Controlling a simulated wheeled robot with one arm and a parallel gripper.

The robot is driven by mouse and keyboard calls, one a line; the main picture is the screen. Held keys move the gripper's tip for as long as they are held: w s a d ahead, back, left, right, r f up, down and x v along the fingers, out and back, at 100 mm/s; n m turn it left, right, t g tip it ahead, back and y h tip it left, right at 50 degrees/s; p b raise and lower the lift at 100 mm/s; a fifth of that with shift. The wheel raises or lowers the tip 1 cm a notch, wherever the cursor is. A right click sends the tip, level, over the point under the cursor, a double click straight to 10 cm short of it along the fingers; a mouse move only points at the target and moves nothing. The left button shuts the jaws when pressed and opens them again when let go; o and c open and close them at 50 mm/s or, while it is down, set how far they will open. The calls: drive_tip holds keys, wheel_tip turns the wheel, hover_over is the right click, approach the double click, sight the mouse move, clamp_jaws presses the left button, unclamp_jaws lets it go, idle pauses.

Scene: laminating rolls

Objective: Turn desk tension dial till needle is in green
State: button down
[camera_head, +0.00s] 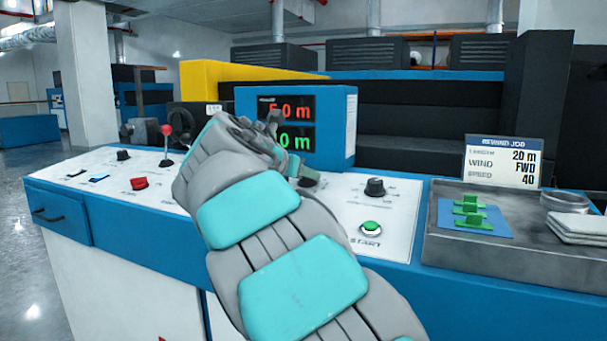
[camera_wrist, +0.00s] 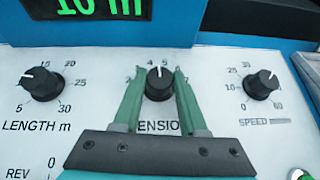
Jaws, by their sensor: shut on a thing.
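The tension dial (camera_wrist: 160,84) is a black knob on the white panel. Its white mark points nearly straight up, between the 4 and the 5. My gripper (camera_wrist: 159,86) has its green fingers on either side of the knob, shut on it. In the head view my gripper (camera_head: 297,170) is at the desk, below the display, and the dial (camera_head: 310,182) shows partly beside it. No needle or green zone can be made out in either view.
The length dial (camera_wrist: 41,82) and speed dial (camera_wrist: 261,84) flank the tension dial. A green start button (camera_head: 371,229) sits in front. The display box (camera_head: 340,125) stands behind. A grey tray (camera_head: 480,258) with green parts is at right. A red-topped lever (camera_head: 166,143) stands at left.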

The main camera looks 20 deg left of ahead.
drive_tip(key=shift+d+n+y, duration=0.15)
drive_tip(key=shift+n+y, duration=1.25)
drive_tip(key=shift+n, duration=0.1)
drive_tip(key=shift+c, duration=2.2)
unclamp_jaws()
drive_tip(key=v, duration=0.7)
drive_tip(key=shift+s, duration=0.2)
drive_tip(key=shift+s+r, duration=0.1)
drive_tip(key=shift+s, duration=0.1)
